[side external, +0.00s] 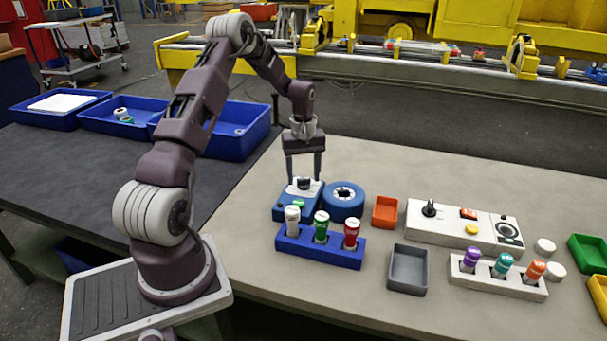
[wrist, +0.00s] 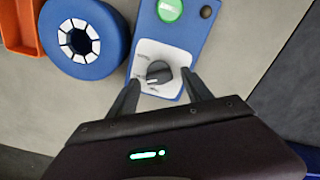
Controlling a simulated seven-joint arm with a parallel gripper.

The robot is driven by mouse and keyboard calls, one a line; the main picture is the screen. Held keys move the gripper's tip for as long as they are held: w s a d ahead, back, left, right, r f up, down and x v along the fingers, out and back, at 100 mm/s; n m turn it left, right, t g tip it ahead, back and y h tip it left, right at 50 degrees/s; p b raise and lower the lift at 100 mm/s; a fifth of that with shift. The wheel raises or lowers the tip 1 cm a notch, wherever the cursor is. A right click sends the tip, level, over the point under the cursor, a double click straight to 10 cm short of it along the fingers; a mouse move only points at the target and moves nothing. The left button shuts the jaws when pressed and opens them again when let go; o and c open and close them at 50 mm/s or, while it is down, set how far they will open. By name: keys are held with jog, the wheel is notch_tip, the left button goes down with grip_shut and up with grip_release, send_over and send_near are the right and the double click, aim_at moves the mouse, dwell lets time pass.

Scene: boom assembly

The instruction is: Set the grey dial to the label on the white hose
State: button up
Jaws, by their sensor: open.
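The grey dial (wrist: 158,72) is a dark knob with a light pointer mark on a white panel of a blue box; in the side view the dial (side external: 304,184) is small. Small markings surround it but are too blurred to read. My gripper (side external: 304,178) is open and points down over the box. In the wrist view its fingers (wrist: 162,80) stand on either side of the dial, apart from it; contact cannot be told. A white-topped cylinder (side external: 292,216), perhaps the white hose, stands in the blue rack in front. Its label is not readable.
A blue ring (side external: 343,201) sits right beside the box. The blue rack (side external: 318,248) also holds green and red cylinders. Orange (side external: 385,212) and grey (side external: 407,270) trays and a white control panel (side external: 463,230) lie to the right.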

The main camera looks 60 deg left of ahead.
grip_shut()
jog(key=shift+m, duration=0.3)
jog(key=m, duration=0.5)
jog(key=shift+w+m, duration=0.15)
jog(key=shift+m, duration=0.25)
jog(key=m, duration=0.5)
jog(key=shift+d, duration=0.15)
jog(key=shift+m, duration=0.4)
grip_release()
